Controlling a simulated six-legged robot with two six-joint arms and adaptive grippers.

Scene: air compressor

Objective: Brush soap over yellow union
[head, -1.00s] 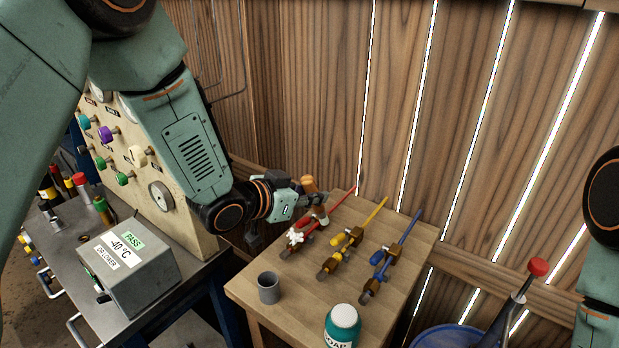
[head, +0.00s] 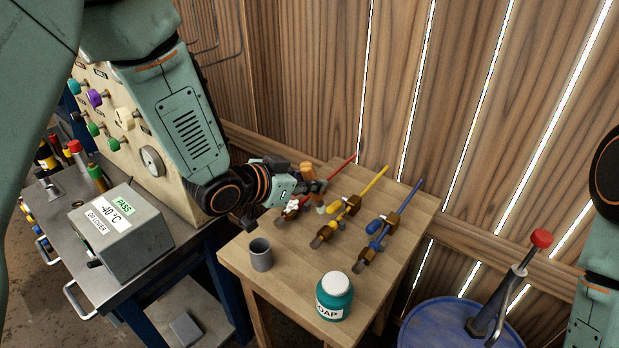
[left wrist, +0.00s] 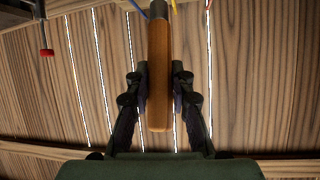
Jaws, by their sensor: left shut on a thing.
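My left gripper (head: 314,187) is shut on a brush with a wooden handle; the handle (left wrist: 158,80) stands between the fingers in the left wrist view. In the head view the gripper is over the table between the red and yellow lines. The yellow union (head: 345,208) is on the yellow line, just right of the brush's lower end. Whether the bristles touch it, I cannot tell. White foam sits on the red union (head: 291,208); I see no clear foam on the yellow one. The soap jar (head: 335,297) stands at the table's front. My right gripper is out of view.
A grey cup (head: 260,254) stands at the wooden table's (head: 290,268) left front. The blue line's union (head: 380,226) lies right of the yellow one. A blue drum (head: 435,325) with a red-knobbed lever is at right. A grey PASS box (head: 125,245) stands on the left bench.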

